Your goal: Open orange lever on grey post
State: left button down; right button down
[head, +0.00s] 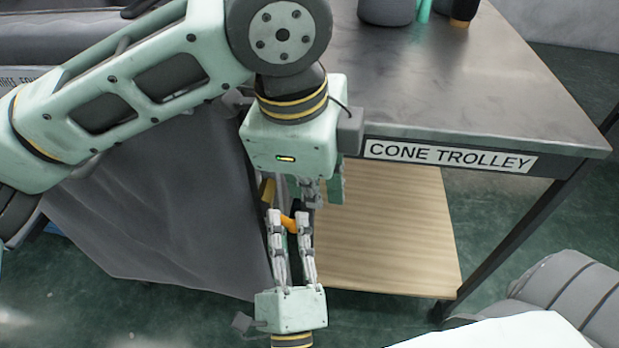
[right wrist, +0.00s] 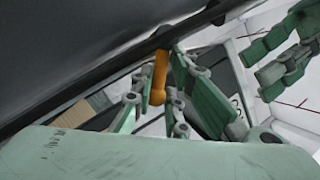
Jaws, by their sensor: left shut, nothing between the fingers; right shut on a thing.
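The orange lever (head: 288,223) shows as a small piece between the fingers of my right gripper (head: 288,216) in the head view. In the right wrist view the orange lever (right wrist: 159,78) hangs down from a dark bar, its rounded end between the fingers. My right gripper is shut on it. My left gripper (head: 318,194) is shut and empty just above and right of the lever; its fingers also show at the upper right of the right wrist view (right wrist: 283,58). The grey post is largely hidden behind the grippers, and I cannot make it out clearly.
The cone trolley (head: 520,110) has a dark top and a wooden lower shelf (head: 385,230) right of the grippers. Dark cones (head: 386,10) stand on its far edge. Grey cloth (head: 160,210) hangs at left. A grey padded thing (head: 570,295) lies lower right.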

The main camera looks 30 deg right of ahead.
jog(key=shift+r, duration=0.15)
pick_arm(q)
notch_tip(320, 180, down, 8)
jog(key=w, duration=0.2)
jog(key=shift+w+a+f, duration=0.15)
jog(key=shift+a+f, duration=0.05)
jog(key=shift+a, duration=0.15)
jog(key=shift+f, duration=0.1)
jog(key=shift+w+a+f, duration=0.2)
jog(key=shift+f, duration=0.3)
pick_arm(e)
jog(key=c, duration=1.8)
grip_release()
jog(key=shift+s+d, duration=0.1)
pick_arm(q)
jog(key=shift+a, duration=0.1)
pick_arm(e)
jog(key=shift+r, duration=0.1)
